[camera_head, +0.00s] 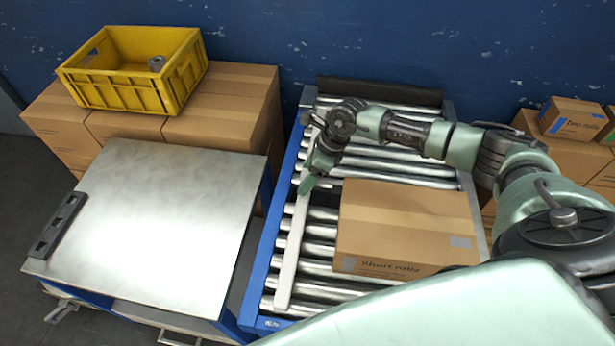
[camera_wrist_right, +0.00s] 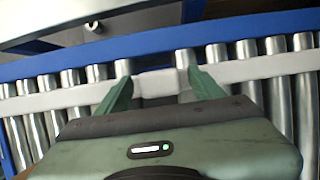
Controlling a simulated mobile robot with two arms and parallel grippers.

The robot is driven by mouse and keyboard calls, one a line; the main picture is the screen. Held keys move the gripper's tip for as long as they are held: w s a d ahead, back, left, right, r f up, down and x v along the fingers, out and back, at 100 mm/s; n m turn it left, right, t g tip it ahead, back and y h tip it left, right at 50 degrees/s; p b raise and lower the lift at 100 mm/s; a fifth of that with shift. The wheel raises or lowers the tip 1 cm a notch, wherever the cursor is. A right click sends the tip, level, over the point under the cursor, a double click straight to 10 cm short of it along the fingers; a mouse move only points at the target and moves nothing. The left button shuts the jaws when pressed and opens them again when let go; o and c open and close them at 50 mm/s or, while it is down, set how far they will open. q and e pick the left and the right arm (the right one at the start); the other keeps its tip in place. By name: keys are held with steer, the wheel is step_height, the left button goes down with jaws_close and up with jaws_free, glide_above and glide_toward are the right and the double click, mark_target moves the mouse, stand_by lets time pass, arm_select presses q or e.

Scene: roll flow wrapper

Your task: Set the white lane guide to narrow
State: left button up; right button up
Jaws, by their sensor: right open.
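The white lane guide (camera_head: 290,253) is a long pale bar lying lengthwise over the rollers near the left blue rail of the conveyor. Its far part is partly hidden by my right arm. In the right wrist view the guide (camera_wrist_right: 262,68) crosses the picture, with a blockier white part (camera_wrist_right: 157,83) between my fingers. My right gripper (camera_head: 308,183) is over the guide, pointing down. In the wrist view its green fingers (camera_wrist_right: 160,88) are apart, one on each side of that white part; I cannot tell whether they touch it. My left gripper is not in view.
A cardboard box (camera_head: 408,222) sits on the rollers right of the guide. A metal-topped table (camera_head: 165,225) stands left of the conveyor's blue rail (camera_head: 258,270). A yellow crate (camera_head: 120,90) on cartons is behind it. More cartons (camera_head: 572,117) are at the right.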

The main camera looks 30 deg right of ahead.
jaws_close()
steer(key=shift+s+d, duration=0.7)
steer(key=shift+d, duration=0.25)
steer(key=shift+s+d, duration=0.65)
steer(key=shift+d, duration=0.3)
jaws_free()
steer(key=shift+s+d, duration=0.1)
steer(key=shift+r, duration=0.15)
steer(key=v, duration=0.7)
steer(key=shift+r, duration=0.25)
